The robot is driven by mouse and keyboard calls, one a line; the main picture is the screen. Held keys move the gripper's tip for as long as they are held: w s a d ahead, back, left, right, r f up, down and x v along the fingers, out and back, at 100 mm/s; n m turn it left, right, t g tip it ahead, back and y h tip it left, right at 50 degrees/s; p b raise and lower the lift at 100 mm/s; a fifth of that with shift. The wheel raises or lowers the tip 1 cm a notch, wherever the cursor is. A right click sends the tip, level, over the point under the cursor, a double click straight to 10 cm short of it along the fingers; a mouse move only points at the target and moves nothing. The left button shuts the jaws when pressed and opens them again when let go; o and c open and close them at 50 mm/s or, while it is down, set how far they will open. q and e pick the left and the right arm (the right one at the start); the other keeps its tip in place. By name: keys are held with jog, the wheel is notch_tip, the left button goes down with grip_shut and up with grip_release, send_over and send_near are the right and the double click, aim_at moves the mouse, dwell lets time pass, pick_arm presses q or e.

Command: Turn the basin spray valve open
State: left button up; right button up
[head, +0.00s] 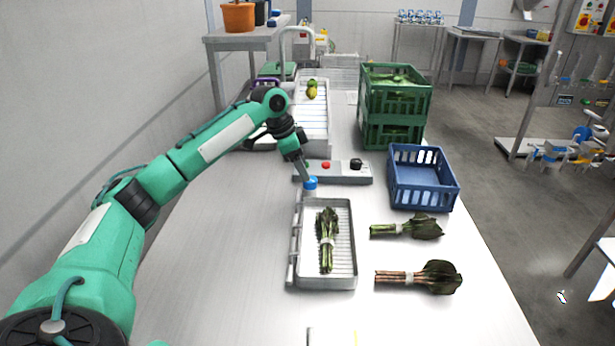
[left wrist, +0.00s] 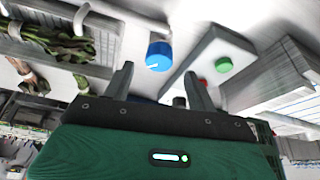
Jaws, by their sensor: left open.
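The spray valve is a blue round knob (head: 310,183) at the far left corner of the metal basin (head: 346,281). It also shows in the left wrist view as a blue cap with a white mark (left wrist: 158,56). A bunch of greens (head: 327,240) lies in the basin. My left gripper (head: 304,172) is open just above and behind the knob. In the left wrist view its two fingers (left wrist: 158,82) spread to either side of the knob's line, with the knob beyond the tips. Contact cannot be told. My right gripper is not in view.
A grey control box (head: 342,175) with a red button and black knob stands just behind the valve. A blue crate (head: 424,190) and stacked green crates (head: 394,117) stand right of it. Two bunches (head: 405,227) (head: 420,277) lie right of the basin. The left tabletop is clear.

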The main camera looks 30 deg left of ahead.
aim_at(310, 183)
pick_arm(q)
jog(key=shift+x, duration=2.1)
jog(key=shift+s, duration=0.15)
jog(key=shift+c, duration=0.4)
jog(key=c, duration=0.9)
jog(key=shift+r, duration=0.1)
